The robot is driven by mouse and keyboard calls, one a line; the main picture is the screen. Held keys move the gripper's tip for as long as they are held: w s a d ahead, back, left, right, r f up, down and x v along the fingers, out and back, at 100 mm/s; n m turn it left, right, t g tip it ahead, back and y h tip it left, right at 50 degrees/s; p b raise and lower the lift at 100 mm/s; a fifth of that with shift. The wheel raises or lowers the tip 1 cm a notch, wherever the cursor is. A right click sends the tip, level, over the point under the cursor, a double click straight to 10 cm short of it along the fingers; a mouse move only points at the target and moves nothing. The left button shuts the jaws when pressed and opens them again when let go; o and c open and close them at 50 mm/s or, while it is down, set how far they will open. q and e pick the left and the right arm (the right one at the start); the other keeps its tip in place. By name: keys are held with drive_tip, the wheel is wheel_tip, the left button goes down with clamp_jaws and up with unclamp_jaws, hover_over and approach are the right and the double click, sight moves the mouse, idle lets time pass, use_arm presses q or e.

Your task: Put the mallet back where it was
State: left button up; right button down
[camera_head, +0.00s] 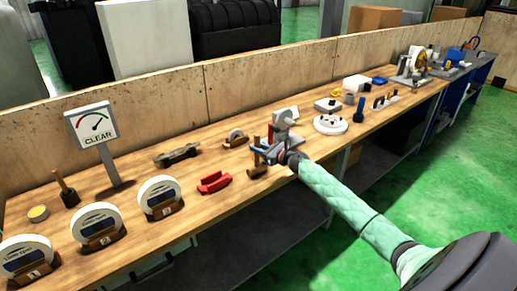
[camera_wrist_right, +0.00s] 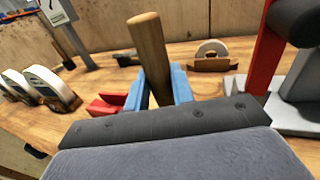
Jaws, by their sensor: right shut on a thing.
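My right gripper (camera_head: 262,155) reaches in over the bench's front edge from the lower right. Its blue fingers are shut on the upright wooden handle of the mallet (camera_head: 257,144), whose brown head shows just below the fingers near the bench top. I cannot tell whether the head touches the bench. In the right wrist view the handle (camera_wrist_right: 148,50) stands between the blue fingers (camera_wrist_right: 157,88), leaning slightly; the head is hidden there. A red cradle-like piece (camera_head: 214,183) lies just left of the gripper, also in the wrist view (camera_wrist_right: 107,104). My left gripper is not in view.
A grey and red stand (camera_head: 286,122) is close behind the gripper. A small ring on a wooden block (camera_head: 235,139) and a grey tool (camera_head: 177,155) lie behind. A white disc (camera_head: 331,124) is right.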

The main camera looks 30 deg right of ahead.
drive_tip(key=c, duration=1.2)
unclamp_jaws()
